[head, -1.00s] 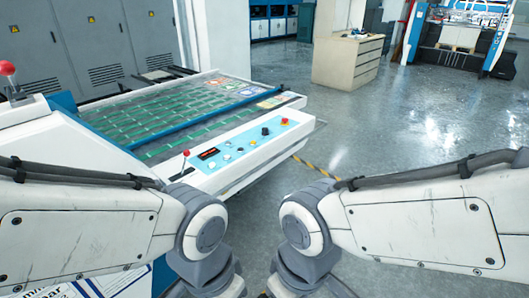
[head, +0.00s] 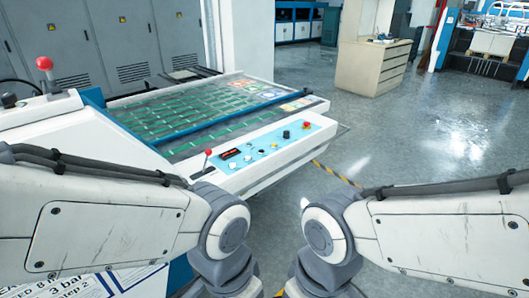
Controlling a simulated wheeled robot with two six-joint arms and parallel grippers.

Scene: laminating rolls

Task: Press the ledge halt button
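The ledge halt button is a small red button (head: 307,125) at the far right end of the light blue control panel (head: 262,149). The panel lies along the front ledge of the machine (head: 255,172). Smaller knobs, a black knob (head: 286,134) and a dark display with red digits (head: 231,153) share the panel. My two arms come in from the left and right below it, and the panel lies beyond their joints. Both grippers are outside the view, so their state does not show. Nothing visible touches the button.
Another red ball knob (head: 44,63) stands at far left. Green strips cover the machine's bed (head: 190,113). Open grey floor (head: 430,140) lies to the right, with a beige cabinet (head: 373,66) farther back.

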